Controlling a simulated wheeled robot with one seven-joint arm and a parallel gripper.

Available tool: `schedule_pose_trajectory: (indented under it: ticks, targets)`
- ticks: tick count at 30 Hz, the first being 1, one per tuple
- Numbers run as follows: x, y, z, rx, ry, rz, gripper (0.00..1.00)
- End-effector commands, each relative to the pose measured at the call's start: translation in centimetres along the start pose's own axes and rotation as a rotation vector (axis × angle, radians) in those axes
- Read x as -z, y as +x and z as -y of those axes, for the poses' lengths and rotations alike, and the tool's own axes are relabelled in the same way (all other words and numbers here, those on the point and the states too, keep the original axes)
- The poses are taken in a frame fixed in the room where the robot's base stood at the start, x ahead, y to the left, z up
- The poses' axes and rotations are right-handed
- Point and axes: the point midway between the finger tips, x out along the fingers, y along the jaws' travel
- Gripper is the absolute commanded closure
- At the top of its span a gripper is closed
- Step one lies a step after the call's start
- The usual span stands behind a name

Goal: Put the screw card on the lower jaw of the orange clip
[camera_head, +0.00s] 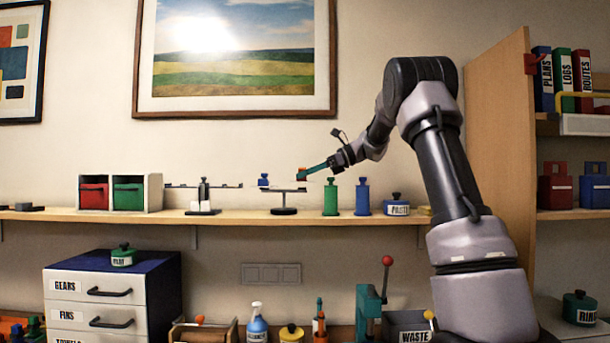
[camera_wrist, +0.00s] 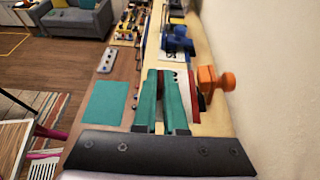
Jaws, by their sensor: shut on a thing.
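My gripper (camera_head: 308,171) reaches in from the right above the shelf with its teal fingers. In the wrist view the fingers (camera_wrist: 166,100) lie close together and are shut. A pale card-like strip with small dark marks (camera_wrist: 184,82) shows at their tips and along the right finger; it looks like the screw card, its grip mostly hidden. An orange knobbed piece (camera_wrist: 216,82), likely the orange clip, is just right of the fingers, with red and dark parts beside it. It shows small at the fingertips (camera_head: 301,173) in the head view. Its lower jaw cannot be made out.
A dark stand (camera_head: 284,210) is below the fingertips, with a small blue knobbed piece (camera_head: 264,181) at its left. Green (camera_head: 330,197) and blue (camera_head: 362,197) knobbed pieces stand to the right. The wall is close behind.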

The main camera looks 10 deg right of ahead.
Motion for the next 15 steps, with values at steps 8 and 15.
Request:
schedule_pose_trajectory:
  ticks: [8, 15]
  targets:
    - [0.4, 0.2, 0.0, -0.001, 0.002, 0.000, 1.00]
    - [1.1, 0.5, 0.0, -0.002, 0.003, 0.000, 1.00]
